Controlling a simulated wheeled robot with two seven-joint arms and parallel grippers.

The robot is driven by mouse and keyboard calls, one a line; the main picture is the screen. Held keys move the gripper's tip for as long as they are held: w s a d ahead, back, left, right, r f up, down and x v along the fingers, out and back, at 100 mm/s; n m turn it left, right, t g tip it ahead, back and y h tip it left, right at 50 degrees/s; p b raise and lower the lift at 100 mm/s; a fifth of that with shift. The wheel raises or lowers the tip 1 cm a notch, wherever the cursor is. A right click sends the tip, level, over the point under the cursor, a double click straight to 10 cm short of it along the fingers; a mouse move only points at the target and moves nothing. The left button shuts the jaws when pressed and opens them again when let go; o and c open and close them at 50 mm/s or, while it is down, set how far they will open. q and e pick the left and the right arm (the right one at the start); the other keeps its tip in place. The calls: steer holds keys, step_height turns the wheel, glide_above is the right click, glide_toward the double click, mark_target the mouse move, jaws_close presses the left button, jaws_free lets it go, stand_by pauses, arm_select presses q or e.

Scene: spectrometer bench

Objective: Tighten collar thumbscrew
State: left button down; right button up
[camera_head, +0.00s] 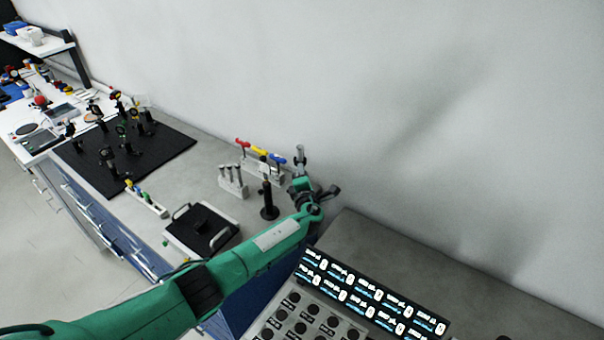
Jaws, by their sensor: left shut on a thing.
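My left gripper (303,192) reaches in at the end of the green arm, beside the wall at the back of the grey bench. It is shut at the lower part of an upright silver post (300,156). The collar and its thumbscrew are too small and too hidden by the gripper to make out. A black post on a round base (268,203) stands upright just left of the gripper, apart from it. My right gripper is out of view.
A rack with red, yellow and blue handles (262,163) and a rack of silver posts (232,181) stand left. A black-topped tray (201,231) lies nearer. A breadboard (175,143) holds several optics. A panel with dark round knobs (318,318) is at the front.

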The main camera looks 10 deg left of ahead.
arm_select(q)
steer(key=shift+r, duration=0.1)
steer(key=c, duration=1.4)
jaws_free()
steer(key=b+v, duration=0.3)
steer(key=v, duration=1.1)
